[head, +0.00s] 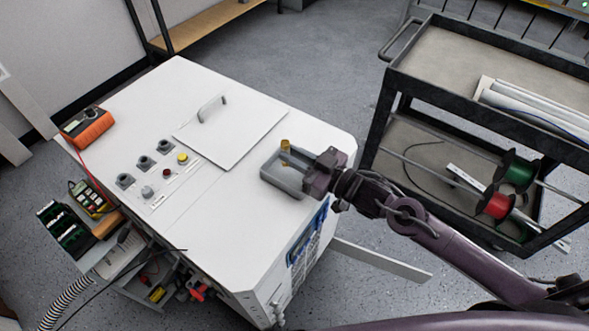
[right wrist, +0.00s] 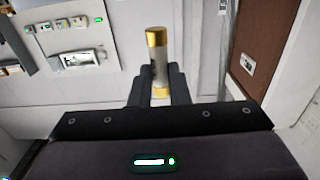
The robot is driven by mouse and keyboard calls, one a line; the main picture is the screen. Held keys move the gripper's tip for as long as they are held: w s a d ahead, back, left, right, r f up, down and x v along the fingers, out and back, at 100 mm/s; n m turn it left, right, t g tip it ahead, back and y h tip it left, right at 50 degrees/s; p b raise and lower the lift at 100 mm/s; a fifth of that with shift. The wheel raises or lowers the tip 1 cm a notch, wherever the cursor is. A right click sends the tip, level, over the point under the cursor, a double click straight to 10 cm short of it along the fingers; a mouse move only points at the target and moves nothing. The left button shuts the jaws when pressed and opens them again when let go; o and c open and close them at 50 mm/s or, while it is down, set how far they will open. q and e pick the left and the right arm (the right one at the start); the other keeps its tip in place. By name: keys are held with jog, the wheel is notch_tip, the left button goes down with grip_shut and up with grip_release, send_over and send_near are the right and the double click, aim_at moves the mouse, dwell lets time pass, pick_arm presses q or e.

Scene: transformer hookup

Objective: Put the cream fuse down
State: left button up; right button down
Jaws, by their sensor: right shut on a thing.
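The cream fuse (right wrist: 159,66) has a pale body and gold end caps. My right gripper (right wrist: 158,86) is shut on it in the right wrist view, with one finger on each side. In the head view the fuse's gold cap (head: 285,144) shows just beyond the fingers of my right gripper (head: 300,162). The gripper is over a small grey open tray (head: 282,186) on the right part of the white cabinet top. The gripper hides part of the tray. I cannot tell how high the fuse is above it. My left gripper is not in view.
The white cabinet (head: 205,215) carries a raised panel with a handle (head: 212,108), several knobs (head: 145,162) and an orange meter (head: 87,126). A dark cart (head: 440,85) with cable spools (head: 497,203) stands at the right. The cabinet's front top is clear.

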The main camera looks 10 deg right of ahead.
jog(key=shift+f, duration=3)
jog(key=shift+s, duration=0.1)
jog(key=shift+f, duration=0.2)
jog(key=c, duration=1.4)
grip_release()
jog(key=shift+o, duration=0.2)
jog(key=shift+r, duration=0.25)
jog(key=shift+s+d+f, duration=0.15)
jog(key=shift+s+d, duration=0.05)
jog(key=b+v, duration=0.1)
jog(key=v, duration=1)
jog(key=shift+d, duration=0.15)
